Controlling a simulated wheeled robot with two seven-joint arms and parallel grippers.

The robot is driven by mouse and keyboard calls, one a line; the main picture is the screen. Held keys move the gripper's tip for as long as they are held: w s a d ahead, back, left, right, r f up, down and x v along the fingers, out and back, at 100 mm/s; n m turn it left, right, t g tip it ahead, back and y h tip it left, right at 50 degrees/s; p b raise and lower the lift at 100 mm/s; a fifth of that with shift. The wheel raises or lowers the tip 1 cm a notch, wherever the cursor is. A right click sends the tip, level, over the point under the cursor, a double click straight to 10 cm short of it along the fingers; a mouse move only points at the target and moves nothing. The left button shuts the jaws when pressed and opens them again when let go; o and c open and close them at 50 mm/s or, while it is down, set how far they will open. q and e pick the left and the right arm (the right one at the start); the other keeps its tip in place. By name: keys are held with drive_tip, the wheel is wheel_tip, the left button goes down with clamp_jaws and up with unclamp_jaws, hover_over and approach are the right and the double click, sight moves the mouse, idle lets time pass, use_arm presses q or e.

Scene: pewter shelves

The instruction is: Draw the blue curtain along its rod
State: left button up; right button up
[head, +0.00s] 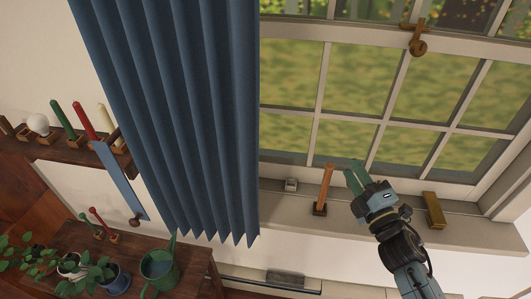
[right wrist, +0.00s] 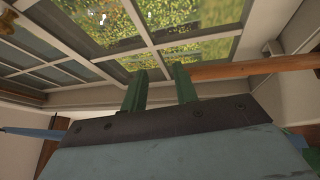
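The blue pleated curtain (head: 180,110) hangs over the left part of the window in the head view, gathered in folds. Its top and its rod are out of the head view. My right gripper (head: 355,177) has green fingers and is in front of the window sill, to the right of the curtain and well apart from it. In the right wrist view the two fingers (right wrist: 160,88) stand apart with nothing between them. A brown wooden bar (right wrist: 260,67) runs right of the fingers there; I cannot tell what it is. My left gripper is not in view.
On the sill (head: 285,215) stand an orange stick in a holder (head: 325,188), close left of my right gripper, and a brass block (head: 434,210). A wall shelf (head: 70,150) holds several small items. A low table (head: 190,255) bears plants and a green watering can (head: 160,268).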

drive_tip(key=s+a+r+n+g+y, duration=0.25)
drive_tip(key=r+n+g+y, duration=0.2)
drive_tip(key=n, duration=0.55)
drive_tip(key=s+a+r+n+g+y+p, duration=0.1)
drive_tip(key=s+a+r+n+g+y, duration=0.2)
drive_tip(key=n+g, duration=0.5)
drive_tip(key=s+a+r+n+g+y, duration=0.1)
drive_tip(key=a+r+n+g+y, duration=0.3)
drive_tip(key=n, duration=0.8)
drive_tip(key=w+a+t+p, duration=0.1)
drive_tip(key=w+a+p, duration=0.2)
drive_tip(key=a, duration=0.9)
drive_tip(key=shift+f+n+y+p, duration=0.4)
drive_tip(key=shift+f+y+p, duration=0.05)
drive_tip(key=shift+p, duration=0.1)
drive_tip(key=shift+c, duration=0.4)
clamp_jaws()
